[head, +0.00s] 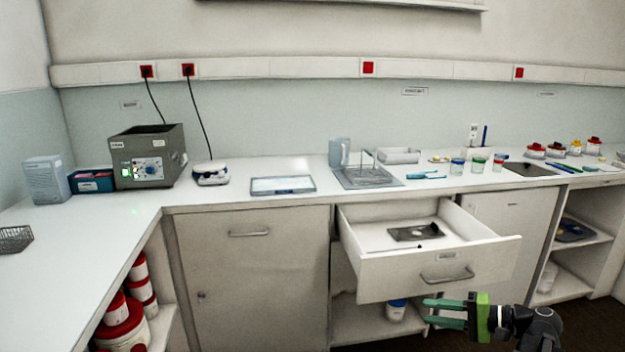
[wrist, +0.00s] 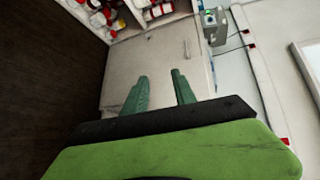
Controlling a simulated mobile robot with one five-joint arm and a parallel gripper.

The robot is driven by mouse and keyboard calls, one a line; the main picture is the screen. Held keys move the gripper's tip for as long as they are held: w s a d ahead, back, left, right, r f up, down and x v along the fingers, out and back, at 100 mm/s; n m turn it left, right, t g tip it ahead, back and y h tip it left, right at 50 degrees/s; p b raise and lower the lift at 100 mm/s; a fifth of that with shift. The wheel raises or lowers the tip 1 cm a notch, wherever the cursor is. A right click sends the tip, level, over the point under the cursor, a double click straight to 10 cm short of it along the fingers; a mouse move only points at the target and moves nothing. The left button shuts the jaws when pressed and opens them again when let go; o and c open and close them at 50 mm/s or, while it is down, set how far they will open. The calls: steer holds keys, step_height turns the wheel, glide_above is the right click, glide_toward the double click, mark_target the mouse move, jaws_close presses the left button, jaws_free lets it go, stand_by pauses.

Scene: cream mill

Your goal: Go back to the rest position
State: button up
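My gripper (head: 446,312) is at the lower right in the head view, in front of and below the open drawer (head: 437,262). Its two green fingers stand apart with nothing between them. In the wrist view the gripper (wrist: 160,90) points toward a closed cabinet door (wrist: 160,60), with clear space between the fingertips. The drawer is pulled out and holds a dark flat tray (head: 418,232) with a small light item on it.
The counter (head: 300,200) carries a grey bath unit (head: 147,158), a small scale (head: 211,173), a wire rack on a tray (head: 366,178) and several small jars (head: 478,165). The open drawer juts out above my gripper. Red-lidded tubs (head: 122,325) fill the left shelf.

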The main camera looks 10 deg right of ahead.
steer(key=w+a+f+n+g, duration=0.2)
steer(key=a+f+g, duration=0.1)
steer(key=a, duration=0.6)
steer(key=w+a+f+n+g, duration=0.2)
steer(key=a, duration=0.7)
steer(key=w+a+f+n+g, duration=0.1)
steer(key=w+a+f+g, duration=0.15)
steer(key=a, duration=0.55)
steer(key=s+a+f+n+g+h, duration=0.45)
steer(key=a+f+h, duration=0.25)
steer(key=a+f, duration=0.3)
steer(key=w+d+r+t+h+p, duration=0.2)
steer(key=d+h+p, duration=0.15)
steer(key=d, duration=0.35)
step_height(320, 180, up, 22)
steer(key=p, duration=2.1)
steer(key=shift+h, duration=0.35)
